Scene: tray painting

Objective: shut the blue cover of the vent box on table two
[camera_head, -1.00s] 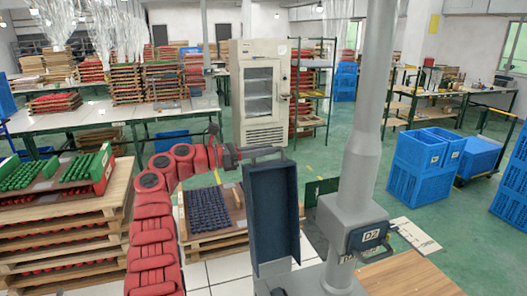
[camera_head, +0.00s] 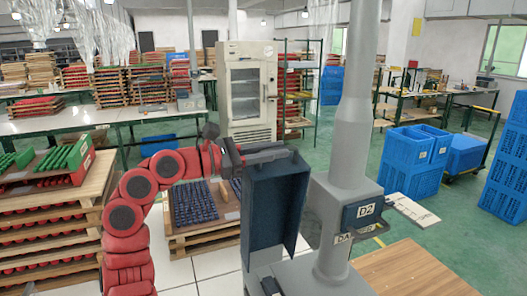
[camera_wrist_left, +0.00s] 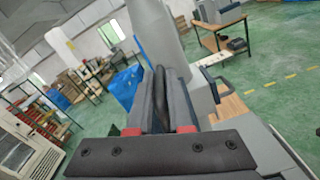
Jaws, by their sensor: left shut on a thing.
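The dark blue cover (camera_head: 270,215) stands raised, its top leaning slightly right, in the head view. It is beside the grey vent box (camera_head: 338,225), which has a thick pipe rising from it. My left gripper (camera_head: 270,154) is at the cover's top edge and shut on it. In the left wrist view, the two fingers (camera_wrist_left: 161,100) close on the cover's thin dark edge (camera_wrist_left: 161,84). The box's opening and the cover's hinge are hidden from me. My right gripper is not in view.
A wooden tabletop (camera_head: 410,272) lies right of the vent box. A pallet with a tray of dark blue parts (camera_head: 195,203) stands behind the cover. Stacked wooden trays (camera_head: 55,225) are at the left. Blue crates (camera_head: 410,160) stand on the green floor at the right.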

